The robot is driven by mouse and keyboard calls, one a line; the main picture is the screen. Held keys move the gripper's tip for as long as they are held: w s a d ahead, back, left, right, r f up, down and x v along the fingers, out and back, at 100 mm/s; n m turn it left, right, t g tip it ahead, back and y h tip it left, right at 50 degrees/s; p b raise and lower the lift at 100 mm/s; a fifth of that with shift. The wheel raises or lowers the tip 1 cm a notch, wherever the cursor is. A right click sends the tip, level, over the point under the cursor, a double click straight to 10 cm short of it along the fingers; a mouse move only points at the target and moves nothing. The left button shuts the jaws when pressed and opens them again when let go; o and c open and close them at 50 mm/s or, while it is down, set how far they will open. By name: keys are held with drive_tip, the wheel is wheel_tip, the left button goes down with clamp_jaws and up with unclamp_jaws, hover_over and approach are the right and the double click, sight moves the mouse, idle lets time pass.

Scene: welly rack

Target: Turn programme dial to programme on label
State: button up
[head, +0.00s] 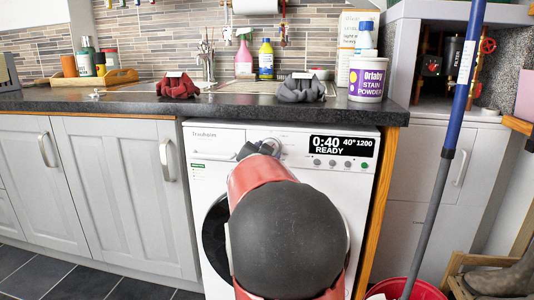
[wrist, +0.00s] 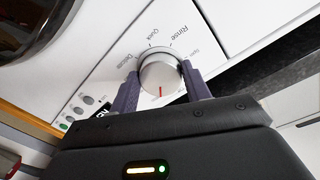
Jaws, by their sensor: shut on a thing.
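The programme dial (wrist: 159,68) is a round silver knob with a red pointer line, on the white washing machine (head: 215,150). In the wrist view my gripper (wrist: 161,80) has one dark finger on each side of the dial, shut on it. The pointer lies toward the gripper, away from the words "Delicate", "Quick" and "Rinse"; the word it faces is hidden. In the head view my arm hides much of the machine's front, and my gripper (head: 262,148) is at the dial (head: 273,145). The display (head: 342,147) reads 0:40, 40°, 1200, READY.
On the worktop (head: 235,106) lie a red garment (head: 178,88) and a grey garment (head: 301,91), each with a small white tag too small to read. A stain powder tub (head: 367,80) stands right. A blue-handled pole (head: 460,95) leans in a red bucket (head: 408,290).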

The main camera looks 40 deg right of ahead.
drive_tip(key=o, duration=1)
drive_tip(key=shift+c, duration=0.2)
drive_tip(key=v, duration=0.8)
drive_tip(key=shift+p, duration=0.3)
